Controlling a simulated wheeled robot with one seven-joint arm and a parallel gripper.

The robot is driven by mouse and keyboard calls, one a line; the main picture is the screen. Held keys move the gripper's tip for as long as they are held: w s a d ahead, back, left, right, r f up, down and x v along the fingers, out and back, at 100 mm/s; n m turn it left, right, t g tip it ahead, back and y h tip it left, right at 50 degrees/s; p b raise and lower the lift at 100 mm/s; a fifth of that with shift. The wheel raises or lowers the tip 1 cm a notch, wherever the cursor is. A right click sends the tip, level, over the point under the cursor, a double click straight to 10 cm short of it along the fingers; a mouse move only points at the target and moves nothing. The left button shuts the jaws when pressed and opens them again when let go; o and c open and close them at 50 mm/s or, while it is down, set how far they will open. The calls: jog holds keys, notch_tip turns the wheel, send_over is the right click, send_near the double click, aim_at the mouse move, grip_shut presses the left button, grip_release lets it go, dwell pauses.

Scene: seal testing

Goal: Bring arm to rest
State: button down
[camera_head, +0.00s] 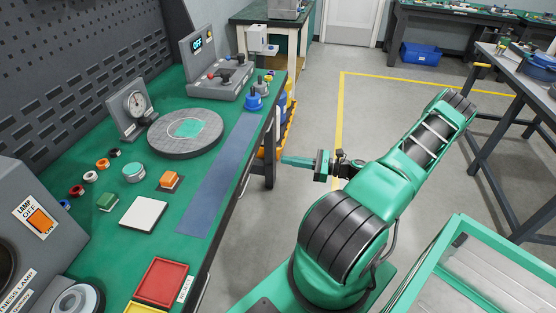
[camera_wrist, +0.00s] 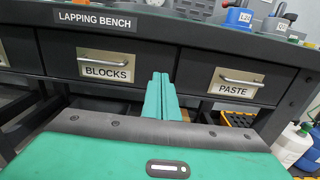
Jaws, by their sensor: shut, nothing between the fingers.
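My green arm reaches over the floor to the right of the green-topped lapping bench (camera_head: 95,235). My gripper (camera_head: 285,161) points left toward the bench's front edge, in the head view. In the wrist view my gripper (camera_wrist: 160,78) has its two green fingers together with nothing between them. Behind the fingers is the bench front with a BLOCKS drawer (camera_wrist: 108,66) on the left and a PASTE drawer (camera_wrist: 236,82) on the right. Both drawers look closed. I cannot tell the exact gap between the fingertips and the bench.
The bench holds a round grey plate (camera_head: 186,146), a dial gauge (camera_head: 130,110), a red tray (camera_head: 163,280) and several small parts. White and blue bottles (camera_wrist: 290,145) stand low at the right in the wrist view. A grey side table (camera_head: 500,70) stands right. Floor beyond my arm is clear.

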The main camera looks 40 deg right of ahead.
jog(key=shift+s+d, duration=0.2)
jog(key=shift+s, duration=0.1)
jog(key=s+a+r+n+g+h, duration=0.2)
jog(key=s+a+r+n+g, duration=0.3)
jog(key=a+n+g, duration=0.6)
jog(key=s+a+r+n+g+h, duration=0.2)
jog(key=s+r+n+h, duration=0.2)
jog(key=s+r, duration=0.4)
jog(key=s+a+r+n+g+h, duration=0.1)
jog(key=s+a+r+n+h, duration=0.2)
jog(key=s+r+n, duration=0.4)
notch_tip(320, 180, up, 7)
jog(key=shift+s+r+n+g+h, duration=0.15)
jog(key=shift+s+n+g+h, duration=0.35)
jog(key=shift+s, duration=0.55)
jog(key=shift+a, duration=0.1)
